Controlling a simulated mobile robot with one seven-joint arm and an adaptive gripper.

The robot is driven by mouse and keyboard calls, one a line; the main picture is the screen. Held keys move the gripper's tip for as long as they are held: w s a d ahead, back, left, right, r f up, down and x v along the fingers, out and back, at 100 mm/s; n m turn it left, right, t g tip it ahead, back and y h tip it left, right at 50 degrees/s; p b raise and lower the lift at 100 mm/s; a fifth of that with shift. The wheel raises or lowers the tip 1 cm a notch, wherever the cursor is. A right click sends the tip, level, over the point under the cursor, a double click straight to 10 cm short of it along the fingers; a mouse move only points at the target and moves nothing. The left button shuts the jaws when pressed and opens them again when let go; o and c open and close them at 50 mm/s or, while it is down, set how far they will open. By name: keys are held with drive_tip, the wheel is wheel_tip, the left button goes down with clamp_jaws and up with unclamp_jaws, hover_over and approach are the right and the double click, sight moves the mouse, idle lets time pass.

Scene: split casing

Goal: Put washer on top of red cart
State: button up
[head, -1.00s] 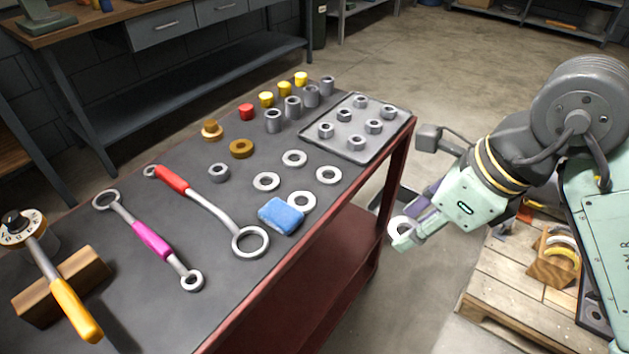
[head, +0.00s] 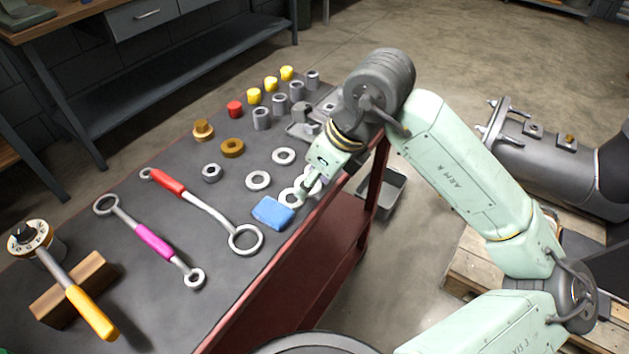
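The red cart (head: 275,290) has a dark top (head: 120,245) with pale ring washers on it. Two washers, a far one (head: 283,156) and a left one (head: 258,180), lie flat and clear of my arm. A third washer (head: 288,197) shows beside the blue sponge (head: 272,212). Another pale ring (head: 315,184) is partly covered by my gripper (head: 304,190). My gripper points down at the cart's right edge, low over or touching these rings. Its fingers overlap them, so I cannot tell whether it still grips a washer.
Wrenches with a red (head: 170,180) and a magenta grip (head: 153,240) lie on the cart. Nuts, spacers and coloured caps stand behind. A wooden pallet (head: 462,265) stands on the floor at right.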

wheel_tip(320, 180, down, 2)
drive_tip(key=shift+f+p, duration=0.2)
drive_tip(key=shift+p, duration=0.15)
drive_tip(key=shift+f+b, duration=0.25)
drive_tip(key=shift+b, duration=0.2)
drive_tip(key=o, duration=0.9)
drive_tip(key=shift+r, duration=0.1)
